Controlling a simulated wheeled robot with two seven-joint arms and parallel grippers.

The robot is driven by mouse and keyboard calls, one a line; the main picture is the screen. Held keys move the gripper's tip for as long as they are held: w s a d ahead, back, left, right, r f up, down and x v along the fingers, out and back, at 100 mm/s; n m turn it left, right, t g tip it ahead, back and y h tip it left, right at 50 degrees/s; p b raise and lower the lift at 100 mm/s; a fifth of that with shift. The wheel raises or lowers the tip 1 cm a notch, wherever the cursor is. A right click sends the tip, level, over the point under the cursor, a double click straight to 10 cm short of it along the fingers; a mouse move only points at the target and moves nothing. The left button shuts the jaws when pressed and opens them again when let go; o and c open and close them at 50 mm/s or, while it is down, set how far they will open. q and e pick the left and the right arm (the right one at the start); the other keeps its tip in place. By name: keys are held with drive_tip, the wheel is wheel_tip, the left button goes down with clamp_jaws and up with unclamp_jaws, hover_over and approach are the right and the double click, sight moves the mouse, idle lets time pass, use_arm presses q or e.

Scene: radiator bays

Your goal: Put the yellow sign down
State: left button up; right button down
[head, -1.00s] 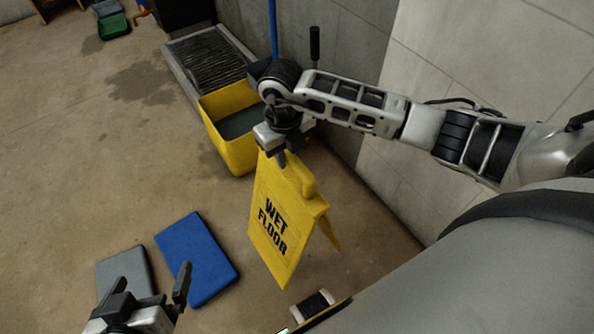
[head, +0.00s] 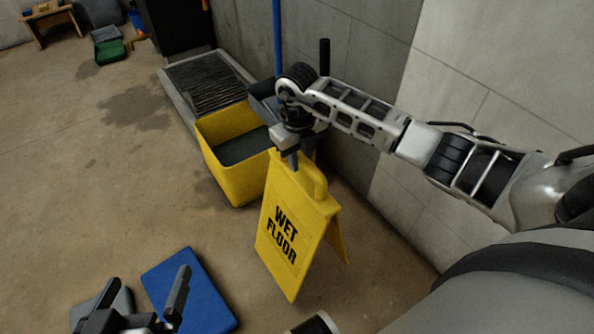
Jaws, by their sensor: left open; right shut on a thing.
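The yellow sign (head: 282,228) reads "WET FLOOR" and stands like a tent with its two panels spread, upright in the middle of the head view. My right gripper (head: 294,158) is shut on the top of the sign, beside its loop handle. I cannot tell whether the sign's lower edges touch the floor. My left gripper (head: 145,295) is open and empty at the bottom left, in front of a blue mat.
A yellow mop bucket (head: 231,170) stands just behind the sign, near a floor grate (head: 207,82). The blue mat (head: 190,287) and a grey mat (head: 118,302) lie at the lower left. A tiled wall (head: 500,100) bounds the right.

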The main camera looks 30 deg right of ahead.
sight(300, 172)
drive_tip(key=f+b, duration=0.3)
drive_tip(key=shift+w+d+f, duration=0.1)
drive_tip(key=shift+w+d, duration=0.05)
drive_tip(key=shift+w, duration=0.25)
drive_tip(key=shift+f+b, duration=0.35)
drive_tip(key=shift+b, duration=0.15)
use_arm(q)
drive_tip(key=shift+w+d+r+n+t+h, duration=0.3)
drive_tip(key=shift+d+r+n+t+h, duration=0.25)
drive_tip(key=shift+d+r+h, duration=0.25)
use_arm(e)
drive_tip(key=shift+r, duration=0.1)
drive_tip(key=c, duration=1.6)
unclamp_jaws()
drive_tip(key=shift+s+f, duration=0.1)
drive_tip(key=shift+f, duration=0.15)
drive_tip(key=o, duration=0.4)
